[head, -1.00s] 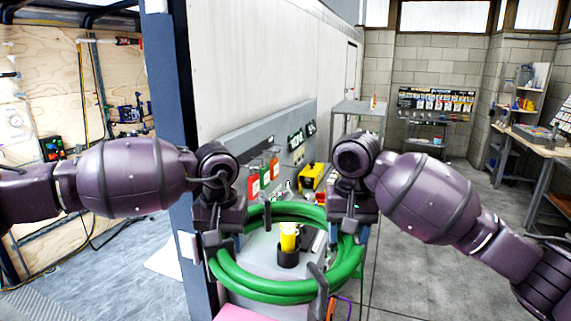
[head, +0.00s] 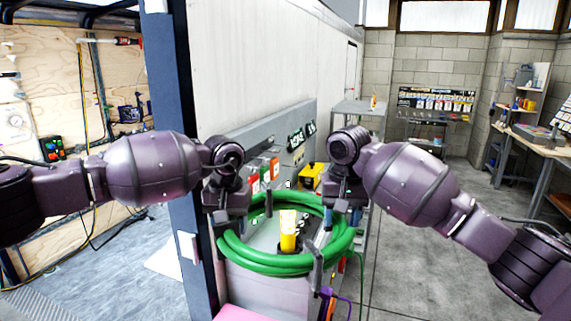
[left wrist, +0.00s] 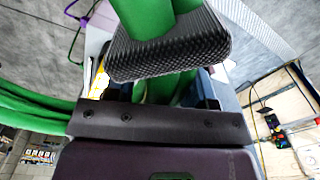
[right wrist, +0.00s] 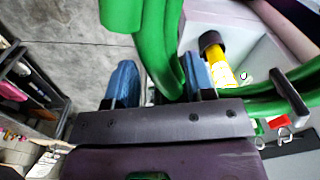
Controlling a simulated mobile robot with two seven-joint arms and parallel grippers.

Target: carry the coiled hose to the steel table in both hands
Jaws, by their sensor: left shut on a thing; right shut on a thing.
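The coiled hose (head: 262,262) is a thick green ring with black straps. It hangs roughly level between my two grippers in the head view. My left gripper (head: 228,222) is shut on the coil's left side. In the left wrist view green hose (left wrist: 160,88) passes between its fingers, and a black ribbed band crosses close to the camera. My right gripper (head: 346,208) is shut on the coil's right side. In the right wrist view the hose (right wrist: 160,50) runs between its blue fingertips. A grey metal table (head: 358,107) stands farther back; I cannot tell if it is the steel table.
A yellow cylinder with a black base (head: 288,232) shows through the ring, on a grey cabinet (head: 255,290) below. Open concrete floor (head: 420,240) lies to the right.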

